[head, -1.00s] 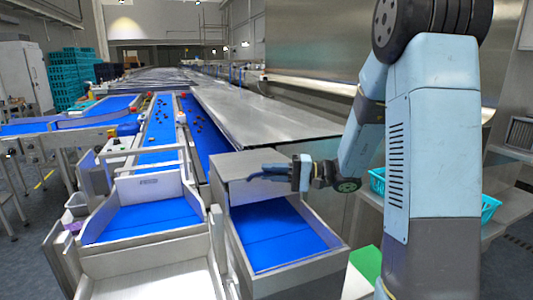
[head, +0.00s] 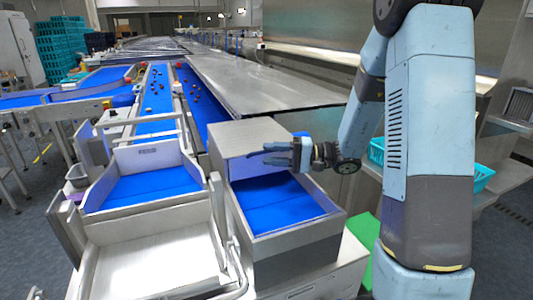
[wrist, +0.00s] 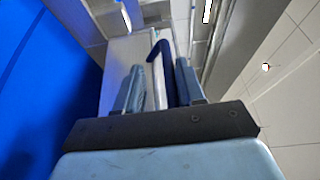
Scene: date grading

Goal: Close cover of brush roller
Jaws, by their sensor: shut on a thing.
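The cover (head: 243,137) is a grey metal box-like hood over the far end of the right-hand blue-lined trough (head: 285,207). A dark blue curved handle (head: 274,148) sits at its near side. My gripper (head: 292,154) reaches it from the right and is shut on the handle. In the wrist view the handle (wrist: 163,52) runs between the two fingers of my gripper (wrist: 158,92), with the pale cover (wrist: 121,62) beyond them. The brush roller itself is not visible.
A second blue-lined chute (head: 150,188) stands to the left. A long steel sheet (head: 265,85) lies behind the cover. Blue belts (head: 156,92) carry small dark fruit. A teal crate (head: 481,178) is on a shelf at right, behind my arm.

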